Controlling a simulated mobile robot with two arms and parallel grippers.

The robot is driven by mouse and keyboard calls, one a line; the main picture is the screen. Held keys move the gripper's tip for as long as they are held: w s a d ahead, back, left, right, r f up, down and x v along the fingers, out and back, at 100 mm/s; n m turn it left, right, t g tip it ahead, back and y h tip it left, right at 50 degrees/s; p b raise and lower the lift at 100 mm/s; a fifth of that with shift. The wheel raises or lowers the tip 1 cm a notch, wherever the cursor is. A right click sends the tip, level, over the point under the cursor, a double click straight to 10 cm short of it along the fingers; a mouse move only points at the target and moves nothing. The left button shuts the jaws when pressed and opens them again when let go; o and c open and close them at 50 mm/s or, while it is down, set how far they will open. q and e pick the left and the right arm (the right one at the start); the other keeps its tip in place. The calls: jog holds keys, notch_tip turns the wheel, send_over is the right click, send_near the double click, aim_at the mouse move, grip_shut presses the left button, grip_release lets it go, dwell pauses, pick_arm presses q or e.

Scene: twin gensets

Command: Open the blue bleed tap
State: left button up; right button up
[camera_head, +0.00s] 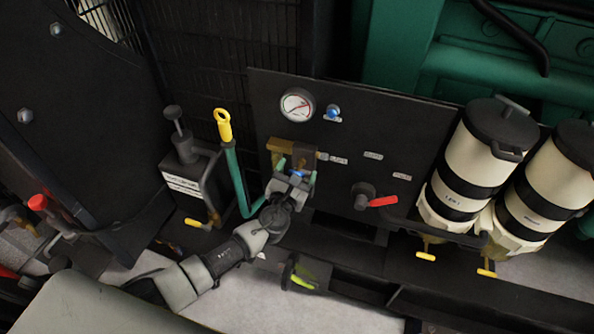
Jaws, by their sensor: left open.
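My left gripper (297,172) is in front of the dark panel, just below a brass block (284,150). Its two greenish fingertips are apart, one to each side of a small blue part (297,174), which may be the blue bleed tap. The gripper partly hides that part, so I cannot tell whether the fingers touch it or how its handle is turned. A separate round blue knob (333,112) sits higher on the panel, beside the gauge. My right gripper is not in view.
A white-faced gauge (297,105) is above the brass block. A red-handled valve (382,201) is to the right, then cream filter canisters (463,160) with yellow taps below. A yellow-ringed dipstick (223,125) and a hand pump (183,165) stand close on the left.

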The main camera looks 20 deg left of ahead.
pick_arm(q)
jog(key=shift+w, duration=0.25)
jog(key=c, duration=0.8)
